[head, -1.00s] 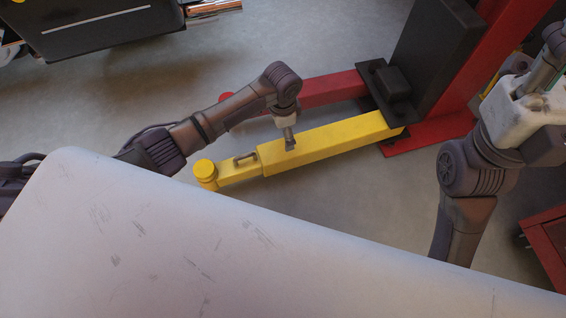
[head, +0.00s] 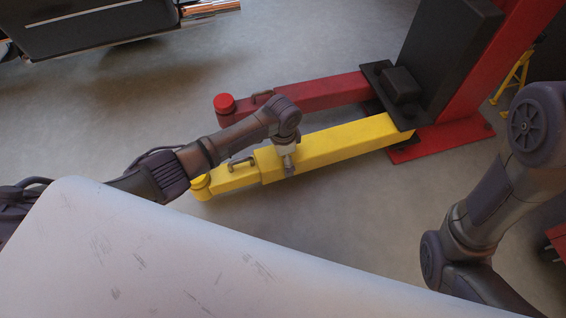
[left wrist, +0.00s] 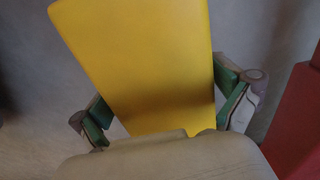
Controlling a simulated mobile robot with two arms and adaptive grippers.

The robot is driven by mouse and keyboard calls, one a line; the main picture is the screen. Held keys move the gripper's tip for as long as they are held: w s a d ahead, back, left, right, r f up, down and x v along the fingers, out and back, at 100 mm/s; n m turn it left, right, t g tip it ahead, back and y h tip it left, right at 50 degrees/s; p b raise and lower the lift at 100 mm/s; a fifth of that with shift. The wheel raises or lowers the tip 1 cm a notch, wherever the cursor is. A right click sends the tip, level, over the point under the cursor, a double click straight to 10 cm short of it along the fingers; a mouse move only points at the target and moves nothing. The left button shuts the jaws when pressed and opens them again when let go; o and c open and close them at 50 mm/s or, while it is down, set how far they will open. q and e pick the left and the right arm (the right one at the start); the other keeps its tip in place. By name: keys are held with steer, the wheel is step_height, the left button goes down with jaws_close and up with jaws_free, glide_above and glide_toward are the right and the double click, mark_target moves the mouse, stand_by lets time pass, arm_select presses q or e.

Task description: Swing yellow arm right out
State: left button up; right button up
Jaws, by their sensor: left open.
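The yellow lift arm (head: 335,145) runs from the base of the red column out to the left, with a round yellow pad at its tip and a small handle on top. My left gripper (head: 289,168) reaches down onto its middle, just beside the sleeve joint. In the left wrist view the yellow arm (left wrist: 145,55) lies between the two green-padded fingers of the left gripper (left wrist: 165,108), which are apart on either side of it. I cannot tell whether they touch it. My right arm shows at the right, but its gripper is out of view.
A red lift arm (head: 325,93) lies just behind the yellow one. The red column (head: 510,60) with a black box (head: 435,55) stands at the right. A yellow stand (head: 512,78) is beyond it. Grey floor (head: 345,210) in front of the yellow arm is clear.

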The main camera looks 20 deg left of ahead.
arm_select(q)
steer(key=shift+f, duration=0.35)
steer(key=shift+c, duration=0.2)
steer(key=c, duration=1.3)
steer(key=shift+c, duration=0.5)
